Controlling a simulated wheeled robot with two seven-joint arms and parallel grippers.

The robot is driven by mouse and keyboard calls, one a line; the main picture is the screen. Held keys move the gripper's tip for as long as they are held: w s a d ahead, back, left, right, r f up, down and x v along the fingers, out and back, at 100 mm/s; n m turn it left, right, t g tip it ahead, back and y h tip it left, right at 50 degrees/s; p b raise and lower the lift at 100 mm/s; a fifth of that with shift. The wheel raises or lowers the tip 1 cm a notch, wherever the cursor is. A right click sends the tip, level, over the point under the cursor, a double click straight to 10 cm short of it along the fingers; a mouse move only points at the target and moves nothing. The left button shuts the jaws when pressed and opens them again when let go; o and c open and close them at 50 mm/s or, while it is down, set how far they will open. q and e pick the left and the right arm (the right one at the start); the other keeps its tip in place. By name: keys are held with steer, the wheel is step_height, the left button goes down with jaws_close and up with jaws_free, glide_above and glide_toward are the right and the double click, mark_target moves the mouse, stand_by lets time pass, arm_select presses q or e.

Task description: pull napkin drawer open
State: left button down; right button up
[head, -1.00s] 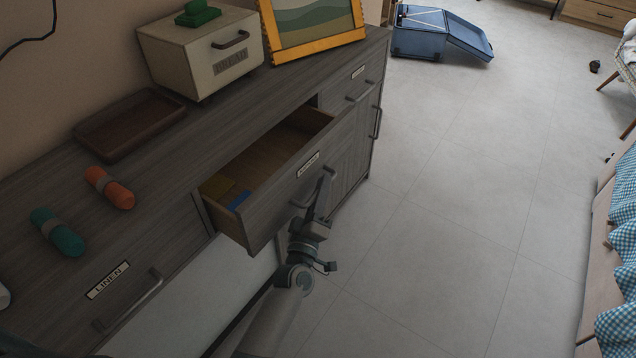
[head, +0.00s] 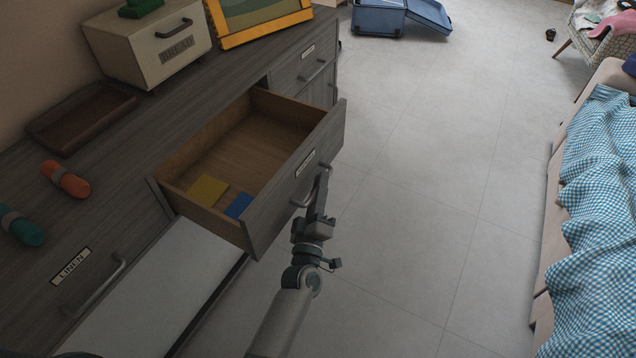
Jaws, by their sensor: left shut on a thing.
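The napkin drawer (head: 283,186) stands well out from the grey wooden sideboard (head: 120,165), with its labelled front facing right. Inside it lie a yellow folded napkin (head: 207,190) and a blue one (head: 239,205), near its front left corner; the rest of the drawer floor is bare. My left gripper (head: 317,195) is at the bar handle (head: 325,180) on the drawer front, shut on it. The fingertips partly hide the handle. My right gripper is not in view.
On the sideboard top are a bread box (head: 150,50), a brown tray (head: 80,118), orange (head: 65,179) and teal (head: 22,228) rolls and a yellow picture frame (head: 262,38). Grey floor (head: 430,200) is clear right of the drawer. A bed with checked cloth (head: 600,200) stands at right.

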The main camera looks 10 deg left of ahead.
arm_select(q)
steer(key=c, duration=2.2)
jaws_free()
steer(key=shift+o, duration=0.5)
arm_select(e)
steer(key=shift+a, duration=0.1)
arm_select(q)
steer(key=shift+s, duration=0.1)
steer(key=v, duration=1.7)
steer(key=shift+b, duration=0.4)
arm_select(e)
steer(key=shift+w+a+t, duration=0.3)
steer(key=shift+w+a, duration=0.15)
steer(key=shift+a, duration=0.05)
arm_select(q)
steer(key=shift+s+f, duration=0.1)
steer(key=shift+f, duration=0.05)
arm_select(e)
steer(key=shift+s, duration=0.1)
